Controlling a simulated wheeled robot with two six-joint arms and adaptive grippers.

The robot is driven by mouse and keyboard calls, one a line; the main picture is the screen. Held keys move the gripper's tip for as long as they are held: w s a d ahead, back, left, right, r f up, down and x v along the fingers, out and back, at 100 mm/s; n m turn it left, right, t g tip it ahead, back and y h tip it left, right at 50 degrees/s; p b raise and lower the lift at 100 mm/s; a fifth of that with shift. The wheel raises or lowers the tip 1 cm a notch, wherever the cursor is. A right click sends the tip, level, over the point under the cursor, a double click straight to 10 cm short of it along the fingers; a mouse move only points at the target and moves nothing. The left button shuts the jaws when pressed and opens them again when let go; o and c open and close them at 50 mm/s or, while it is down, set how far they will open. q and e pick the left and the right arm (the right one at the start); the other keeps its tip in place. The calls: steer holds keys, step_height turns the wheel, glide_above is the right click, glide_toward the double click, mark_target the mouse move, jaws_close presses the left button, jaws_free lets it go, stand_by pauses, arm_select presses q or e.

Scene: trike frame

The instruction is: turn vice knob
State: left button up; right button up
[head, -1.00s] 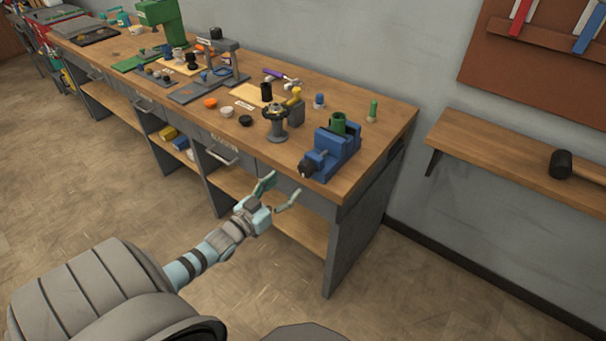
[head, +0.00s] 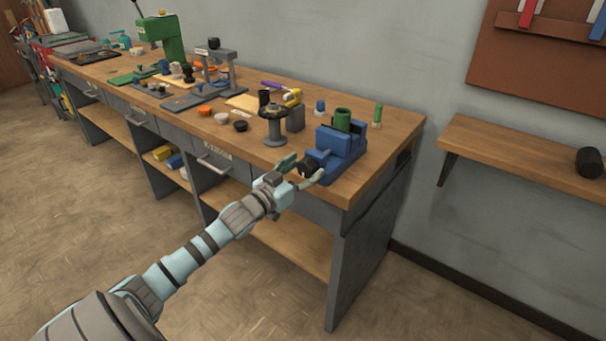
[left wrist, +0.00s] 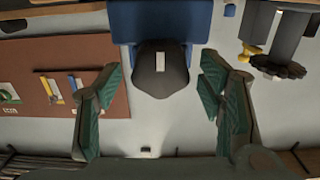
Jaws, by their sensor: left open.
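The blue vice (head: 338,148) stands at the right front corner of the workbench, with a green cylinder (head: 342,119) upright in its jaws. Its dark knob (head: 307,168) faces the bench's front edge. My left gripper (head: 302,173) is open at the knob, with one finger on either side of it in the head view. In the left wrist view the dark knob (left wrist: 160,70) with a pale mark lies ahead between the open fingers (left wrist: 162,110), with gaps on both sides. Whether any finger touches it cannot be told. My right gripper is not in view.
A grey post stand (head: 274,125) is left of the vice on the workbench (head: 390,132). Small bowls (head: 221,118), a green press (head: 168,38) and other tools lie further left. A wall shelf (head: 510,150) with a black mallet head (head: 589,162) is at right.

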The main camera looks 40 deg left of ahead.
arm_select(q)
steer(key=shift+c, duration=0.3)
steer(key=c, duration=1.1)
steer(key=shift+o, duration=0.2)
steer(key=shift+d+m, duration=0.1)
steer(key=shift+m, duration=2.8)
steer(key=o, duration=1.1)
